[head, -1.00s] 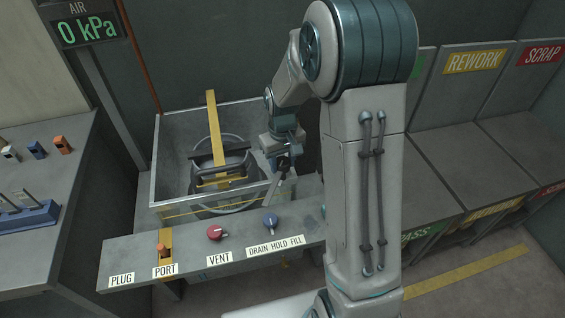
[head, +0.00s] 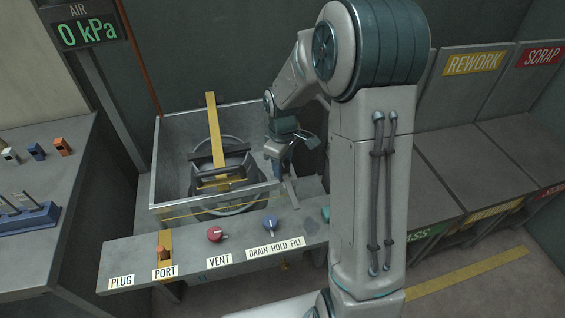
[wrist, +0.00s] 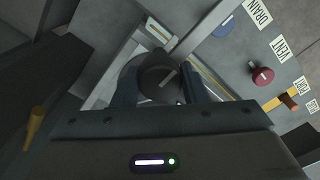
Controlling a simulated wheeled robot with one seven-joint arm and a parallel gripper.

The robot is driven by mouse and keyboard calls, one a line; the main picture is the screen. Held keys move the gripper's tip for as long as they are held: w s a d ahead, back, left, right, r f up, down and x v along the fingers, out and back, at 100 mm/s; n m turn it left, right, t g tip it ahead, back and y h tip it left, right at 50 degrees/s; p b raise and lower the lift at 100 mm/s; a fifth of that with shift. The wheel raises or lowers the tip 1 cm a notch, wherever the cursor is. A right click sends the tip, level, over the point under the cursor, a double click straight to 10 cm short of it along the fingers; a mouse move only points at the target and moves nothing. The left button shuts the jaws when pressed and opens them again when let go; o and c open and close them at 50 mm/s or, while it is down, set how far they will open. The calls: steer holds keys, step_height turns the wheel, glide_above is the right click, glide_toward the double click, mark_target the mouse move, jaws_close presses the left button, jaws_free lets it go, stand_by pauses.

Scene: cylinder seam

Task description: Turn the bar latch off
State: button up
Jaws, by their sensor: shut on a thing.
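A dark round knob (wrist: 160,84) with a pale pointer line sits between my fingers in the wrist view; I take it for the bar latch, though no label on it shows. Its line slants up to the right. My gripper (wrist: 160,90) is shut on this knob, one finger on each side. In the head view my gripper (head: 279,152) is at the right side of the open grey tank (head: 170,135), and the knob is hard to make out there. A yellow bar (head: 213,120) with a dark crosspiece (head: 205,158) lies over the round vessel in the tank.
In front of the tank, a grey panel (head: 130,258) carries an orange plug (head: 162,250), a red VENT knob (head: 215,234) and a blue DRAIN HOLD FILL knob (head: 269,222). The air display (head: 82,33) reads 0 kPa. Sorting bins (head: 470,165) stand on the right.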

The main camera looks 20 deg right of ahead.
steer(key=shift+w+a+r, duration=0.1)
stand_by(0.3)
steer(key=o, duration=1)
steer(key=shift+c, duration=0.2)
step_height(320, 180, up, 14)
steer(key=s+m+t, duration=0.2)
steer(key=s+m, duration=0.7)
steer(key=s, duration=1.1)
steer(key=shift+s+r+t, duration=0.25)
steer(key=shift+r+t, duration=0.05)
steer(key=shift+t, duration=0.1)
